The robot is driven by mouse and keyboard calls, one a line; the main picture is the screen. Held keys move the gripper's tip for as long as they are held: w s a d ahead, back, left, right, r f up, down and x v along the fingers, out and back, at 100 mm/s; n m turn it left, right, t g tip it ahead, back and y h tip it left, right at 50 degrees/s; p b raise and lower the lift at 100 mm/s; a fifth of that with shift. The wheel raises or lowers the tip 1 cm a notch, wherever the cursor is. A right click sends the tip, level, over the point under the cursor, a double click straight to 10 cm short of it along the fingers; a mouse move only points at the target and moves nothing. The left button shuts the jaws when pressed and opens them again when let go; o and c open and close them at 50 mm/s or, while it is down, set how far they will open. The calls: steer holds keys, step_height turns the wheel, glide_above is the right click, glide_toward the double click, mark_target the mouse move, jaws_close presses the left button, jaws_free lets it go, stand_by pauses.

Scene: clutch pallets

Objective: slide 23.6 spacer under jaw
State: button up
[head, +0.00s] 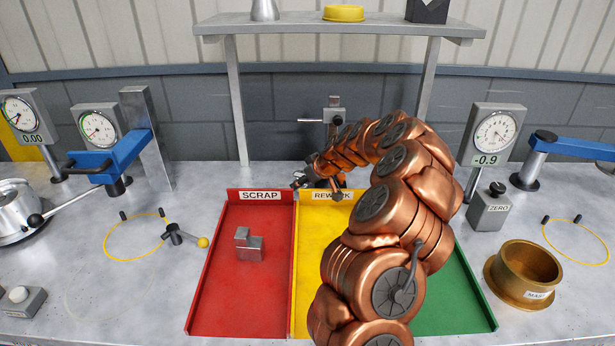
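My gripper (318,186) is at the back of the yellow tray, small and partly hidden by my copper-coloured arm. I cannot tell whether its fingers are open or shut, or whether they hold anything. No part marked 23.6 shows. A stepped grey metal block (249,245) lies in the red scrap tray, apart from my gripper; its size cannot be read. A blue arm (108,153) with a dark tip stands by the left gauges, and another blue arm (577,147) stands at the right. Which part is the jaw is not clear. A grey post fixture (333,116) stands behind my gripper.
Red scrap (222,290), yellow rework (308,240) and green (455,305) trays fill the middle. A brass ring (525,271) and zero block (489,207) stand at right. A knobbed lever (187,238) is left of the trays. A shelf (390,27) spans the back.

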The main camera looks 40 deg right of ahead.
steer(key=shift+w+f, duration=0.25)
steer(key=shift+c, duration=0.3)
steer(key=c, duration=1)
steer(key=o, duration=1.5)
steer(key=v, duration=1.2)
steer(key=shift+a, duration=0.15)
steer(key=shift+w, duration=0.1)
steer(key=shift+c, duration=0.4)
